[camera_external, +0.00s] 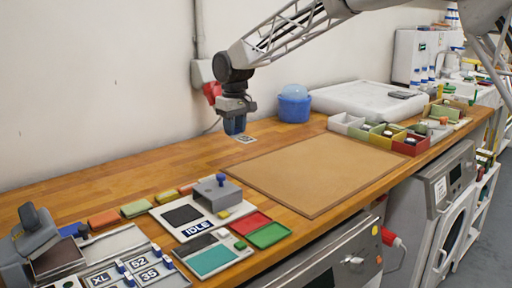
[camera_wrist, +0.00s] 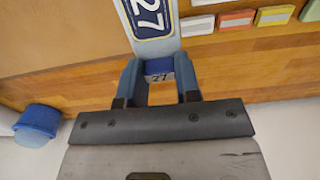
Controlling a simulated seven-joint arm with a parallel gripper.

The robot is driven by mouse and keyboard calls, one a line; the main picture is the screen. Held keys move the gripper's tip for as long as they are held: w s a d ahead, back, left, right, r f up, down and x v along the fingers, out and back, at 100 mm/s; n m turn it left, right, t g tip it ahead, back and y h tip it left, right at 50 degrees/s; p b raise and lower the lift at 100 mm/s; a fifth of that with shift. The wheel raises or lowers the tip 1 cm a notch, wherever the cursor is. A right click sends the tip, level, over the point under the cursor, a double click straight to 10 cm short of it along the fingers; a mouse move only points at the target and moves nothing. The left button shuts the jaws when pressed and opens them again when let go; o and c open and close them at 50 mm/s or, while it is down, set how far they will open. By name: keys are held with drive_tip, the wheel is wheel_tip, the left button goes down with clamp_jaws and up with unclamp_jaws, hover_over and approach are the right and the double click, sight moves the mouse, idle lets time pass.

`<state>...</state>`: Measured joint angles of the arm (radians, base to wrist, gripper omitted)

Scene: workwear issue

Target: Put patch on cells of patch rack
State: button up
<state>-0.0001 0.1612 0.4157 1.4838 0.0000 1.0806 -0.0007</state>
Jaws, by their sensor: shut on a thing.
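My gripper (camera_external: 235,128) hangs above the back of the wooden worktop, and its blue fingers (camera_wrist: 160,82) are shut on a patch. The patch (camera_external: 245,139) shows just below the fingertips. In the wrist view the patch (camera_wrist: 150,18) is pale with a dark blue label reading 27, and a blue-and-white tab also marked 27 sits between the fingers. The patch rack (camera_external: 150,254) is at the front left, far from my gripper. Patches marked XL (camera_external: 99,280), 52 (camera_external: 138,263) and 35 (camera_external: 149,274) lie in it, with blue tabs. Its front part is cut off by the frame.
A brown mat (camera_external: 310,172) covers the middle worktop. A blue tub (camera_external: 294,108) stands behind it. Small bins (camera_external: 410,144) stand at the right. Worktop left of my gripper is clear.

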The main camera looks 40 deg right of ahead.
idle(0.4)
drive_tip(key=shift+s+d+f+m, duration=0.15)
drive_tip(key=shift+s+d+m, duration=0.2)
drive_tip(key=shift+d, duration=0.25)
drive_tip(key=s+d+f+m, duration=0.3)
drive_tip(key=s+d+m, duration=0.2)
drive_tip(key=s+d, duration=0.2)
drive_tip(key=s+d+f+m, duration=0.3)
drive_tip(key=s+d+m, duration=0.3)
drive_tip(key=s, duration=0.6)
drive_tip(key=s+d+f+m, duration=0.3)
drive_tip(key=s+d+m, duration=0.3)
drive_tip(key=s+d, duration=0.4)
drive_tip(key=shift+s+f, duration=0.2)
drive_tip(key=shift+f, duration=0.2)
drive_tip(key=shift+w, duration=0.1)
hover_over(337, 170)
drive_tip(key=shift+a+f, duration=0.2)
drive_tip(key=shift+f, duration=0.5)
